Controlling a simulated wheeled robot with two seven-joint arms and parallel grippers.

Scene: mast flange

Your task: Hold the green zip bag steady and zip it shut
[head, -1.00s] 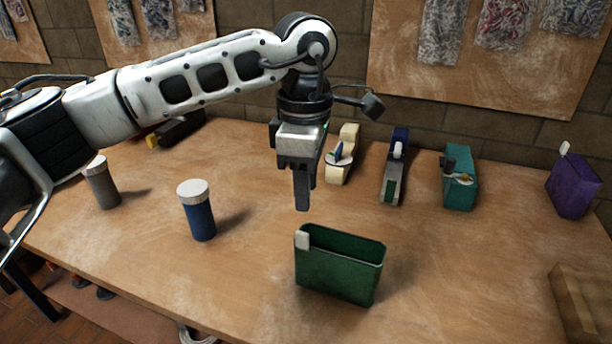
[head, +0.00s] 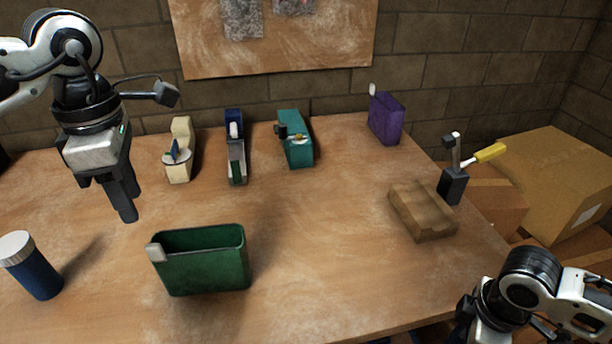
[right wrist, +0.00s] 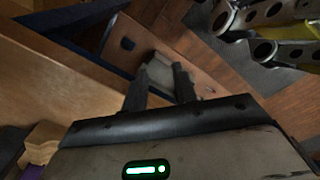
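The green zip bag (head: 205,272) stands upright on the table in the head view, its top gaping open. The white zip pull (head: 155,252) sits at the left end of its rim. My left gripper (head: 129,207) hangs fingers-down above the table, behind and left of the bag, apart from it. Its two fingers look separated, with nothing between them. My right arm is at the lower right of the head view, off the table's front right, far from the bag. In the right wrist view my right gripper (right wrist: 160,88) has its fingers apart and empty; the bag is not seen there.
A blue jar (head: 35,275) stands left of the bag. A cream dispenser (head: 180,150), a navy one (head: 236,150) and a teal one (head: 297,140) line the back. A purple bag (head: 386,118) and a wooden block (head: 422,210) are at right. Table between bag and block is clear.

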